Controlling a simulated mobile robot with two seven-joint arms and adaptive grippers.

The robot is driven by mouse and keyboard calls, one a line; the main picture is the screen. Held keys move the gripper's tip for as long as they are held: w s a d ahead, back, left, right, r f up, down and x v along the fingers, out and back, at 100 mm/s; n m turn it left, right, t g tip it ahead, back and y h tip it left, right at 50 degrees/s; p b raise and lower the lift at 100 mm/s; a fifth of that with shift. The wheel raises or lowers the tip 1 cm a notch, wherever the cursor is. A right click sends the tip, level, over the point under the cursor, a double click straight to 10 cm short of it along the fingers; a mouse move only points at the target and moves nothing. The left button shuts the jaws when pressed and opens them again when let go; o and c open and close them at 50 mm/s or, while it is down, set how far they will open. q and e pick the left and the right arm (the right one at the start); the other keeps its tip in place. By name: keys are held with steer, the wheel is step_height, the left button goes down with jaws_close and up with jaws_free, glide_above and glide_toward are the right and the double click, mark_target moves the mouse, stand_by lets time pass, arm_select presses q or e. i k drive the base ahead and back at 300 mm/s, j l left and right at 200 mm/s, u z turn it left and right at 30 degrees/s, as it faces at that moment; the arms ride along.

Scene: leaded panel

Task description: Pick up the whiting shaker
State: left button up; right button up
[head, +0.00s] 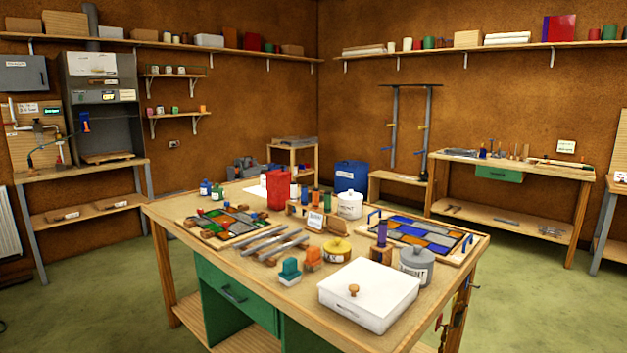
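I cannot say for certain which thing is the whiting shaker, as the labels are too small to read surely. A white lidded tub (350,205) with a dark-printed label stands upright toward the back right of the wooden workbench (400,336). A small white container (294,190) stands behind the red tub (279,190), partly hidden. Neither of my grippers is in view.
Two leaded glass panels, left (228,225) and right (420,234), lie on the bench. Lead strips (271,245), a yellow tin (337,250) and a white lidded box (368,294) crowd the middle and front. Green floor (534,300) is open at right.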

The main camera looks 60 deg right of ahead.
mark_target(263, 175)
steer(key=z, duration=1.8)
steer(key=i+l+z, duration=0.3)
steer(key=l+z, duration=0.15)
steer(key=l, duration=0.3)
steer(key=i+l+z, duration=0.45)
steer(key=l, duration=0.2)
steer(key=i+l+z, duration=0.65)
steer(key=i, duration=0.65)
steer(key=i+l+z, duration=0.2)
steer(key=i, duration=0.6)
steer(key=i+l+u, duration=0.2)
steer(key=i, duration=1.45)
steer(key=i+j+u, duration=0.2)
steer(key=i+u, duration=0.25)
steer(key=i+j+u, duration=0.1)
steer(key=i+u, duration=0.2)
steer(key=u, duration=0.15)
steer(key=i+u, duration=0.45)
steer(key=i+l+u, duration=0.25)
steer(key=u, duration=0.2)
steer(key=i+j+u, duration=0.2)
steer(key=i+u, duration=0.3)
steer(key=i, duration=0.35)
steer(key=i+l+u, duration=0.1)
steer(key=i+u, duration=0.4)
steer(key=i, duration=0.3)
